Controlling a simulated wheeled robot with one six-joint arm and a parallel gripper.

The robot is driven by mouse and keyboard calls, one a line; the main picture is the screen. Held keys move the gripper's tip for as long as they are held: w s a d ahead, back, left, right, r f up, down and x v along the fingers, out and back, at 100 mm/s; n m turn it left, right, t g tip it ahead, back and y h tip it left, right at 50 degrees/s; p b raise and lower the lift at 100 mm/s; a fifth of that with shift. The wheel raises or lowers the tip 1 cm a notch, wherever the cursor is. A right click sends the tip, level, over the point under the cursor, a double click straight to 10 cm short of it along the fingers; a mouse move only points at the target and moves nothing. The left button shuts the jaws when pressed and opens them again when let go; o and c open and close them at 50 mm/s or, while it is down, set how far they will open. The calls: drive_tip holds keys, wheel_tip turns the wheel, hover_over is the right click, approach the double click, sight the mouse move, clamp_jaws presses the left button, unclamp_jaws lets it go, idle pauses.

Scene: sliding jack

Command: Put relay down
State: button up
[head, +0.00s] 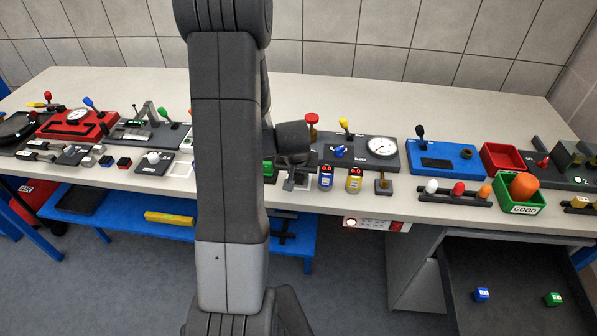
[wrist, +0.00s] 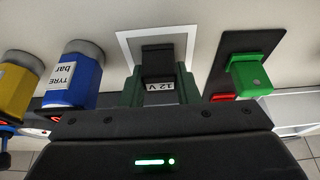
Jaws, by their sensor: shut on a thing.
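My gripper (wrist: 158,90) is shut on the relay, a dark block (wrist: 158,62) with a white "12 V" label, in the wrist view. Its dark green fingers press on both sides of the relay. The relay is at a white square outline (wrist: 125,48) on the bench and appears inside it. I cannot tell whether its underside touches the bench. In the head view my gripper (head: 298,182) is low over the bench's front part, by the white outline (head: 306,187). The relay cannot be made out clearly there.
A blue "TYRE bar" canister (wrist: 72,75) and a yellow one (wrist: 20,80) stand on one side of my gripper. A green block (wrist: 250,73) on a black plate is close on the other. A gauge panel (head: 383,150) is behind. The bench's back strip (head: 420,105) is clear.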

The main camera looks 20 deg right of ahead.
drive_tip(key=shift+f, duration=0.15)
drive_tip(key=o, duration=0.9)
drive_tip(key=shift+o, duration=0.2)
drive_tip(key=shift+s+r, duration=0.1)
drive_tip(key=shift+r, duration=0.55)
drive_tip(key=v, duration=1.1)
drive_tip(key=shift+a, duration=0.15)
drive_tip(key=shift+s+f, duration=0.1)
